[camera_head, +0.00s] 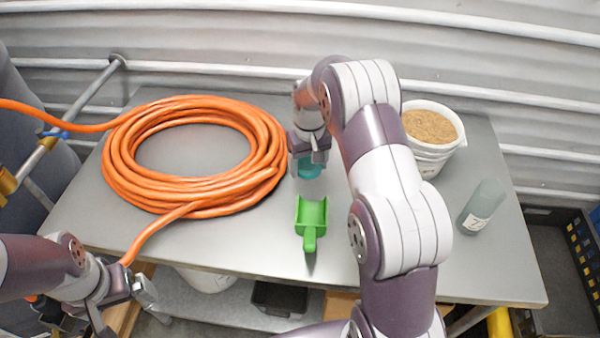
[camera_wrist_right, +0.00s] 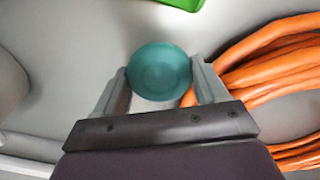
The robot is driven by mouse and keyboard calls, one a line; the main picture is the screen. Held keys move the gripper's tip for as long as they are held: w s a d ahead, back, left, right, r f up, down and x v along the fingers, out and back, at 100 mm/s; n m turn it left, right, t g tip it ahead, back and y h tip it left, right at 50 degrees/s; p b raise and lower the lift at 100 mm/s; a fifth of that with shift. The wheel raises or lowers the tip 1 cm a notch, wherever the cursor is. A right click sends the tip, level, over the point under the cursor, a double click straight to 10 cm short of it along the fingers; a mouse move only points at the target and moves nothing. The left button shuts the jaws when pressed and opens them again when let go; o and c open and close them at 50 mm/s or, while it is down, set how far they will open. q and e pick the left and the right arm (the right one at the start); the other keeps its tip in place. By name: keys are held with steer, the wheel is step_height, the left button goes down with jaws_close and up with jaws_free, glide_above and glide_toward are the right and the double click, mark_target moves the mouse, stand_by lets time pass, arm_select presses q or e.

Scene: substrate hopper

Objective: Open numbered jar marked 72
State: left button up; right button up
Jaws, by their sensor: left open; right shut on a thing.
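A round teal lid-like piece (camera_head: 311,169) is under my right gripper (camera_head: 307,158) on the table, just beyond the green scoop. In the right wrist view the teal piece (camera_wrist_right: 160,70) sits between the two fingertips, and the gripper is shut on it. Whether a jar body is below it is hidden, and no number shows on it. My left gripper (camera_head: 122,307) is open and empty at the lower left, off the table's front edge.
A coiled orange hose (camera_head: 268,165) covers the table's left half, close to the right gripper. A green scoop (camera_head: 311,218) lies nearer the front. A white bucket of brown grain (camera_head: 432,152) stands at the back right. The front right of the table (camera_head: 490,270) is clear.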

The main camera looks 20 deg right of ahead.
mark_target(300, 185)
steer(key=shift+w+a+f, duration=0.2)
steer(key=shift+a+f, duration=0.1)
steer(key=shift+a, duration=0.45)
steer(key=shift+a+f, duration=0.25)
steer(key=shift+f, duration=0.05)
step_height(300, 185, down, 4)
steer(key=shift+w+d+r+p, duration=0.1)
steer(key=shift+p, duration=0.5)
